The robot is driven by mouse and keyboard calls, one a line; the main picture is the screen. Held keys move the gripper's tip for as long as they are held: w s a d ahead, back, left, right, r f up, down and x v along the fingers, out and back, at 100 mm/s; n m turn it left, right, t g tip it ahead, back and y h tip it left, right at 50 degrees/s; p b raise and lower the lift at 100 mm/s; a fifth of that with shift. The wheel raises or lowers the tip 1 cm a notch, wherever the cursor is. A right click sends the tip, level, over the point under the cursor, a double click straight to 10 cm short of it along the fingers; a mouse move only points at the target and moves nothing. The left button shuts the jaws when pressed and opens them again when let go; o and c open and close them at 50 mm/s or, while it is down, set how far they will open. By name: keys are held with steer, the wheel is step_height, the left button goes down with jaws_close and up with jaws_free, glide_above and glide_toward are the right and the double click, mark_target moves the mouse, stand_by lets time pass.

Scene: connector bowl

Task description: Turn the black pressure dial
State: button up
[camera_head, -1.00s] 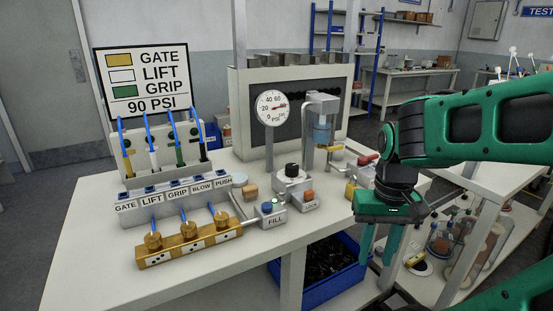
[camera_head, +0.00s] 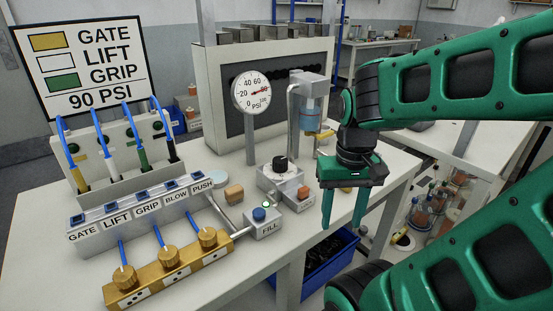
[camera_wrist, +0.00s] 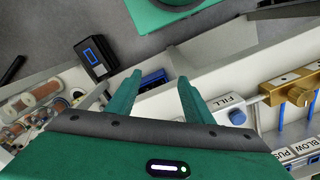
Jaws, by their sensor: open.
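The black pressure dial (camera_head: 280,163) is a round knob on top of a white block, right of the gauge post on the table. The pressure gauge (camera_head: 251,92) is round and white with a red needle pointing right. My gripper (camera_head: 342,226) is open and empty, fingers down, to the right of and nearer than the dial, by the table's front edge. In the wrist view my gripper (camera_wrist: 158,82) is open with nothing between its fingers. I cannot make out the dial in the wrist view.
A FILL block with a blue button (camera_head: 259,214), an orange-topped block (camera_head: 303,193) and a clear-bowled filter (camera_head: 309,112) stand near the dial. A brass manifold (camera_head: 170,263) and labelled valve row (camera_head: 142,213) are at left. A blue bin (camera_head: 328,262) sits below the table.

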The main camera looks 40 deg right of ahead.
steer(key=shift+o, duration=0.2)
steer(key=w+d+r+n, duration=0.1)
steer(key=w+r+n, duration=0.1)
steer(key=w, duration=0.4)
steer(key=w+d+r+n, duration=0.1)
steer(key=w+r+n, duration=0.1)
steer(key=w+r, duration=0.3)
steer(key=shift+w+d+r+n, duration=0.15)
steer(key=shift+w+d+n, duration=0.15)
steer(key=shift+w, duration=0.9)
steer(key=n, duration=0.5)
glide_toward(280, 159)
step_height(280, 159, down, 10)
steer(key=shift+s+r, duration=0.15)
steer(key=shift+r, duration=0.05)
steer(key=shift+c, duration=0.6)
steer(key=c, duration=0.9)
